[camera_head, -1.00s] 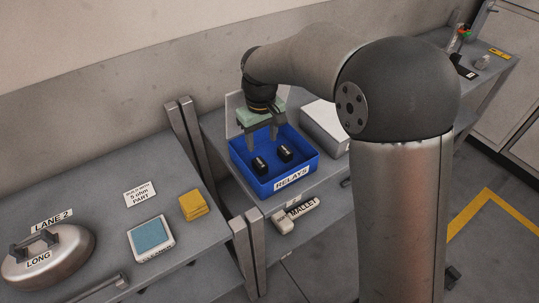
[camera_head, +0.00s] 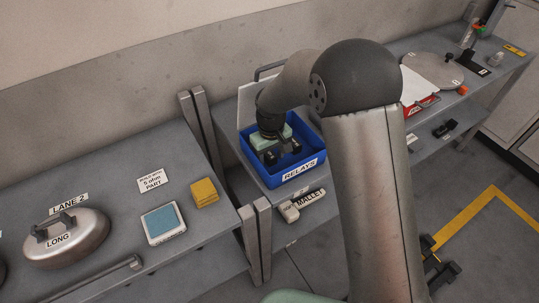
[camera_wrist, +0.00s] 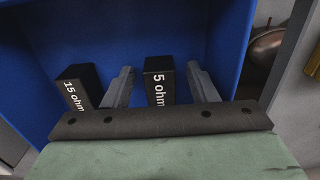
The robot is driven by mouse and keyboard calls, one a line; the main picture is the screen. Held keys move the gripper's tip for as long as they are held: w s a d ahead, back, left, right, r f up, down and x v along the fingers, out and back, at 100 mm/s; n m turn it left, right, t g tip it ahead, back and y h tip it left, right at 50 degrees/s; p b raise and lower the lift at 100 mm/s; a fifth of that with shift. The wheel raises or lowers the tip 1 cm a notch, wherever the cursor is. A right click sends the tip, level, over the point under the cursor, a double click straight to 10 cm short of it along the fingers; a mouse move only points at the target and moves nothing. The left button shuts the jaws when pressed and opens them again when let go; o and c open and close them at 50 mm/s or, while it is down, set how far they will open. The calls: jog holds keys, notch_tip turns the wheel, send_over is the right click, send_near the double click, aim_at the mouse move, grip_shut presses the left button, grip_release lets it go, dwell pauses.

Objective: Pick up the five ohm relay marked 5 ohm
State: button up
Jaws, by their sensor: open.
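The black relay marked "5 ohm" (camera_wrist: 159,82) stands in the blue RELAYS bin (camera_head: 299,173), between the two open fingers of my gripper (camera_wrist: 161,88) in the wrist view. Thin gaps show on both sides, so the fingers look apart from it. A second black relay marked "15 ohm" (camera_wrist: 77,90) stands to the left, outside the left finger and close to it. In the head view my gripper (camera_head: 280,159) is down inside the bin, and my wrist partly hides the relays.
The bin walls (camera_wrist: 227,45) rise close around my gripper. The left table carries a "5 ohm PART" card (camera_head: 154,180), yellow pads (camera_head: 204,193), a blue-screened device (camera_head: 163,223) and a LONG-labelled metal dome (camera_head: 67,240).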

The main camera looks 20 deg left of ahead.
jog(key=c, duration=1.1)
jog(key=shift+r, duration=0.15)
